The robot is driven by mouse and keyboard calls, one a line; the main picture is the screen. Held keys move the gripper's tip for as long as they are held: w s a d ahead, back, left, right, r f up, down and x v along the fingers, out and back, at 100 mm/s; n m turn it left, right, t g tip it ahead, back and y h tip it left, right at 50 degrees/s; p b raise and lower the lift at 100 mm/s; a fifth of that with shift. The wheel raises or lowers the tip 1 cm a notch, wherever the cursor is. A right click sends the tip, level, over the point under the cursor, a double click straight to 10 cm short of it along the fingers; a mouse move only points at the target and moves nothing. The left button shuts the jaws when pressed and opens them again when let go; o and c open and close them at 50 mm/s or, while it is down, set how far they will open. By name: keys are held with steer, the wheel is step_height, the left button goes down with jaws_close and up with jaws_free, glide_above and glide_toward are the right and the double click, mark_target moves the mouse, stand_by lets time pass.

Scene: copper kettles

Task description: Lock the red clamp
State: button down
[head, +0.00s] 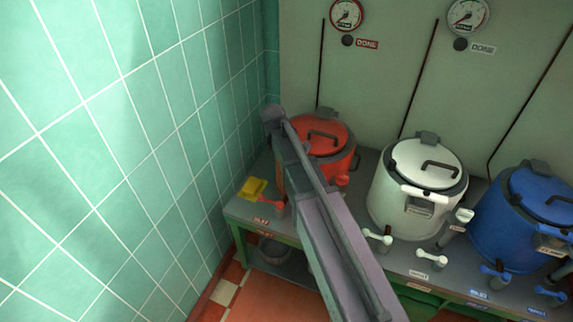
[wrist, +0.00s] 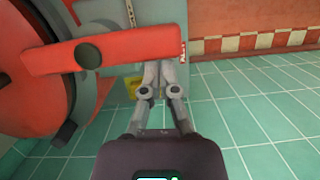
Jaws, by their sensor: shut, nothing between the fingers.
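The red clamp (wrist: 120,52) is a long red bar with a dark round pivot, lying across the upper left of the wrist view against the red kettle (wrist: 25,85). My gripper (wrist: 158,72) is shut and empty. Its fingertips are at the bar's right end, partly hidden by the bar; I cannot tell whether they touch it. In the head view, the red kettle (head: 318,133) stands at the left end of the bench with its lid down. My arm crosses its front and hides most of the clamp and my gripper.
A white kettle (head: 405,178) and a blue kettle (head: 510,220) stand to the right on the grey bench (head: 370,160). A teal tiled wall (head: 130,140) is close on the left. A yellow cloth-like item (head: 252,187) and a red tap (head: 270,203) are near the bench's left end.

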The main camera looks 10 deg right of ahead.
steer(key=shift+a, duration=0.2)
steer(key=shift+w+a, duration=0.1)
steer(key=w+a+r+p, duration=0.3)
steer(key=a+r+p, duration=0.2)
steer(key=r+p, duration=0.4)
steer(key=shift+a+r+p, duration=0.15)
steer(key=shift+r+p, duration=0.2)
steer(key=shift+p, duration=0.05)
stand_by(0.6)
steer(key=shift+s, duration=0.1)
stand_by(0.4)
